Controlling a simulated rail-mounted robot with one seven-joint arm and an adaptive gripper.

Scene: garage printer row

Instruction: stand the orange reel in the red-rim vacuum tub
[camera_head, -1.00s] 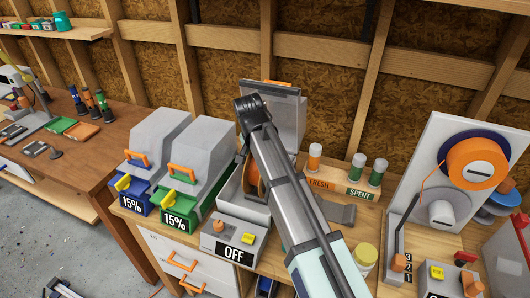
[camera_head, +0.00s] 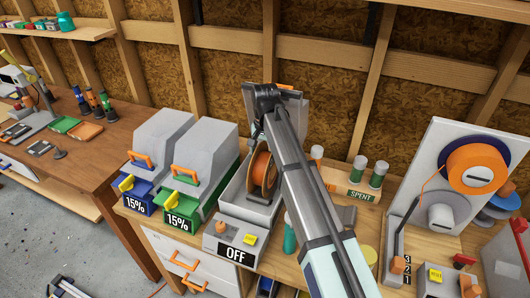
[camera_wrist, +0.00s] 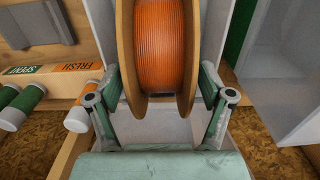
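The orange reel (camera_head: 262,174) stands upright inside the open grey dryer box (camera_head: 247,210) marked OFF. In the wrist view the reel (camera_wrist: 160,50) fills the upper middle, its two tan flanges facing left and right. My gripper (camera_wrist: 160,82) has one finger on each side of the reel, spread about its width. I see no clear grip, and contact with the flanges is hard to judge.
Closed blue (camera_head: 140,204) and green (camera_head: 183,217) dryer boxes stand left of the OFF box. Its raised lid (camera_head: 290,105) stands behind. Spent vials (camera_head: 378,173) stand right of my arm. A printer (camera_head: 440,195) with another orange spool (camera_head: 474,167) stands farther right.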

